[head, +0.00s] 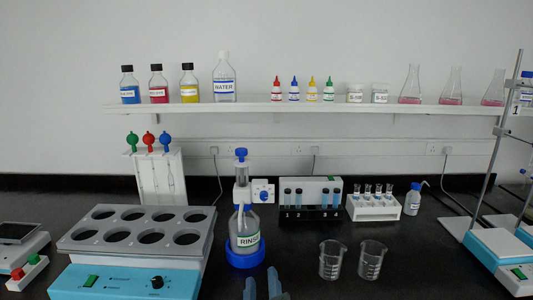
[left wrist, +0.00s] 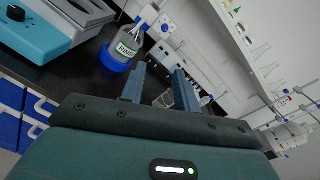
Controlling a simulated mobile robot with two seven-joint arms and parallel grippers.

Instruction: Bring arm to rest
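My left gripper (head: 262,288) shows only as two grey-blue fingertips at the bottom edge of the head view, in front of the rinse bottle on its blue base. In the left wrist view, the gripper (left wrist: 160,78) has its two fingers apart with nothing held between them. The rest of the left arm is out of the head view. My right gripper is in neither view.
The rinse bottle (head: 245,228) stands just beyond the fingertips. Two empty glass beakers (head: 331,260) (head: 372,260) stand to their right. Black bench between is clear.

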